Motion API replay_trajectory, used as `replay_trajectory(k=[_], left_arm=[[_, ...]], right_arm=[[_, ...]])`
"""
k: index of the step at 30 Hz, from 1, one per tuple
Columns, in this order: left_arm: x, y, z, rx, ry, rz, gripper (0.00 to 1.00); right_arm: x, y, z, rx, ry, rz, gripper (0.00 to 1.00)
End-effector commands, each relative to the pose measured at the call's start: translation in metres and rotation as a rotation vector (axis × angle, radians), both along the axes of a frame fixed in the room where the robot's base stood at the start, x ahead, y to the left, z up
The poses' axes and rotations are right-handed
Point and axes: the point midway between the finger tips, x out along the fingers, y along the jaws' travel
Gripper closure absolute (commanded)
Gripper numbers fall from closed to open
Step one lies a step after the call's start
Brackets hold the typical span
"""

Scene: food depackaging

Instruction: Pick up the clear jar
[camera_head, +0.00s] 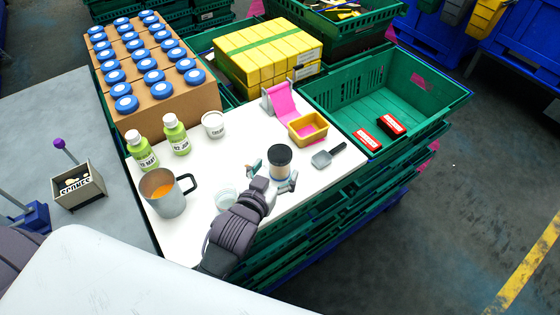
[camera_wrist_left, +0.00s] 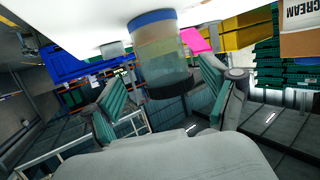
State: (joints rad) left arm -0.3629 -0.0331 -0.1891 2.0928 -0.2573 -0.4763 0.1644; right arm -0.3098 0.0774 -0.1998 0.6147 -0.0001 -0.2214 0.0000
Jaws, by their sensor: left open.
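The clear jar (camera_head: 280,172) stands upright on the white tabletop (camera_head: 230,160). It has a dark lid and a see-through body with a pale tint. In the left wrist view the jar (camera_wrist_left: 162,58) appears upside down, with a blue band at its base. My left gripper (camera_head: 273,175) is open, with one finger on each side of the jar. The teal finger pads show on both sides in the wrist view (camera_wrist_left: 163,92). Contact with the jar cannot be made out. My right gripper is not in view.
A small glass dish (camera_head: 226,198) and a metal jug (camera_head: 165,192) stand left of the jar. A yellow tray (camera_head: 308,128) and a grey scraper (camera_head: 324,158) lie to the right. Green bottles (camera_head: 176,138) and a white tub (camera_head: 213,126) stand behind. A green crate (camera_head: 365,100) adjoins the right edge.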

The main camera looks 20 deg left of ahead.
Motion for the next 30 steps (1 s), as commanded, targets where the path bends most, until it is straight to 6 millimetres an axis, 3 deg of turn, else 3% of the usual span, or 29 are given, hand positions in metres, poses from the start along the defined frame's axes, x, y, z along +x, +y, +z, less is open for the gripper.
replay_trajectory(k=[6,16,27,30], left_arm=[[0.033,0.001,-0.006,0.002,-0.002,-0.001,0.15],[0.04,0.0,-0.011,0.0,-0.001,0.0,0.15],[0.039,0.0,-0.011,0.0,-0.001,0.0,0.75],[0.04,0.0,-0.01,0.0,-0.002,0.0,0.86]], right_arm=[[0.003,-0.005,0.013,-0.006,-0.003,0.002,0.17],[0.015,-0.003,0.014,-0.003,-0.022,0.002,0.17],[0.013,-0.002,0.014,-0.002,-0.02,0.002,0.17],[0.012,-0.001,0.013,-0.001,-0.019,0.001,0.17]])
